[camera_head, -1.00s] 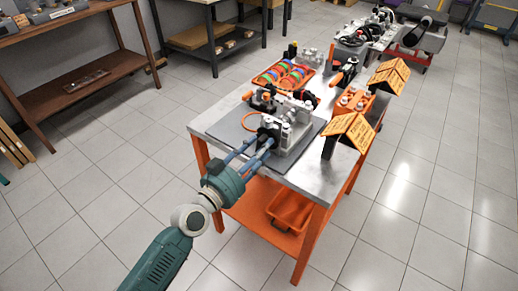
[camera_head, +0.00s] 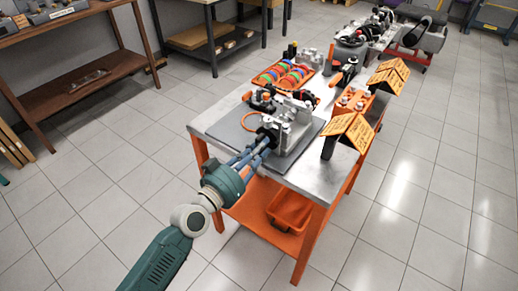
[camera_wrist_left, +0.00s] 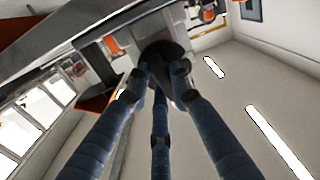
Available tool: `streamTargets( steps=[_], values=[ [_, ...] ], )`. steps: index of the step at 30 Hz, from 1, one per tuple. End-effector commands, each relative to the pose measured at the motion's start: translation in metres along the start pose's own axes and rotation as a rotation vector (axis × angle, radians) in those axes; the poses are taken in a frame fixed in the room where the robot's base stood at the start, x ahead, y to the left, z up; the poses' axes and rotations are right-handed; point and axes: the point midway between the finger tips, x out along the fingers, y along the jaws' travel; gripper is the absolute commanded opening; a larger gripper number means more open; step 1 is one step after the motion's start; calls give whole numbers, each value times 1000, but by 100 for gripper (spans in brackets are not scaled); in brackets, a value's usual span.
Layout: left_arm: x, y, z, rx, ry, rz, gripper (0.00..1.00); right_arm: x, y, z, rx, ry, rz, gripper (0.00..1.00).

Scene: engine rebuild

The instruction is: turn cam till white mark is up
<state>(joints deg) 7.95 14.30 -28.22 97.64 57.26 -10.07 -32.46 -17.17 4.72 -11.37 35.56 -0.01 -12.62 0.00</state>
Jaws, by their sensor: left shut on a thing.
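The engine block (camera_head: 292,124) stands on a grey mat (camera_head: 232,126) at the near end of the metal workbench. My left gripper (camera_head: 266,137) reaches its near side from the left. In the left wrist view, the three blue fingers of my left gripper (camera_wrist_left: 160,75) converge on a dark round part (camera_wrist_left: 165,52), which looks like the cam end. They are shut on it. The fingertips partly cover this part. I cannot make out a white mark on it in either view. My right gripper is not in view.
An orange tray of coloured rings (camera_head: 283,75) lies farther back on the bench. Orange sign plates (camera_head: 350,131) stand along its right edge. An orange bin (camera_head: 290,211) sits on the lower shelf. The floor left of the bench is clear.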

Motion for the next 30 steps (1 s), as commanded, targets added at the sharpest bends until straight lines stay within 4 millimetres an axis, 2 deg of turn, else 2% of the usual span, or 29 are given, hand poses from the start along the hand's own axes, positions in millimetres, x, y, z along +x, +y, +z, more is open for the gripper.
streamTargets(
  steps=[30],
  values=[
    [0, 0, -6, -968, -1, -1, 0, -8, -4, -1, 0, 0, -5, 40]
  ],
)
